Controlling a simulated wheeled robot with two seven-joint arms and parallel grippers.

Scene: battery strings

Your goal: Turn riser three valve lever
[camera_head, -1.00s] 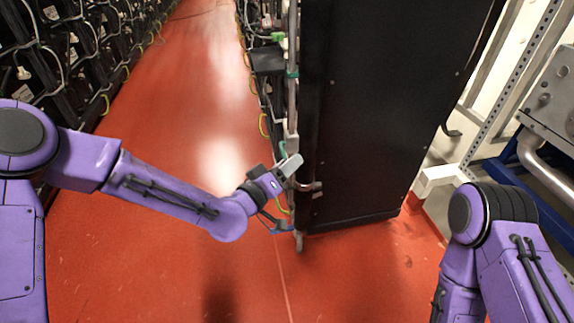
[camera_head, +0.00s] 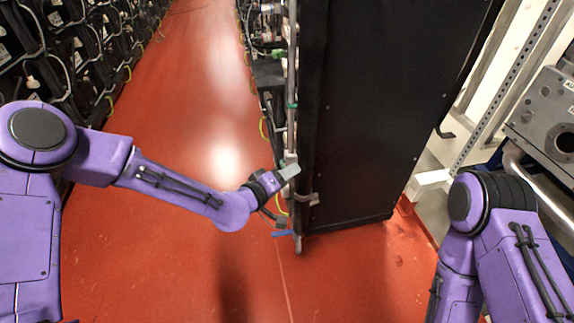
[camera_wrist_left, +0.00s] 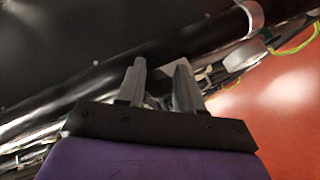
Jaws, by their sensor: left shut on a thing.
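A thin grey riser pipe (camera_head: 291,120) runs upright along the near edge of a tall black cabinet. My left gripper (camera_head: 289,171) reaches it from the left, partway up. The valve lever is hidden by the gripper in the head view. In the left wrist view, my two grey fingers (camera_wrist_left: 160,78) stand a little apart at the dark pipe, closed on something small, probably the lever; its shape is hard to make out. A short blue piece (camera_head: 283,233) sits low by the pipe, below the gripper. My right arm shows at the lower right, but its gripper is out of view.
The black cabinet (camera_head: 365,110) stands just right of the pipe. Cabled battery racks (camera_head: 75,55) line the left side. The red floor aisle (camera_head: 200,90) between is clear. A metal unit (camera_head: 548,125) and a perforated post (camera_head: 505,85) stand at the right.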

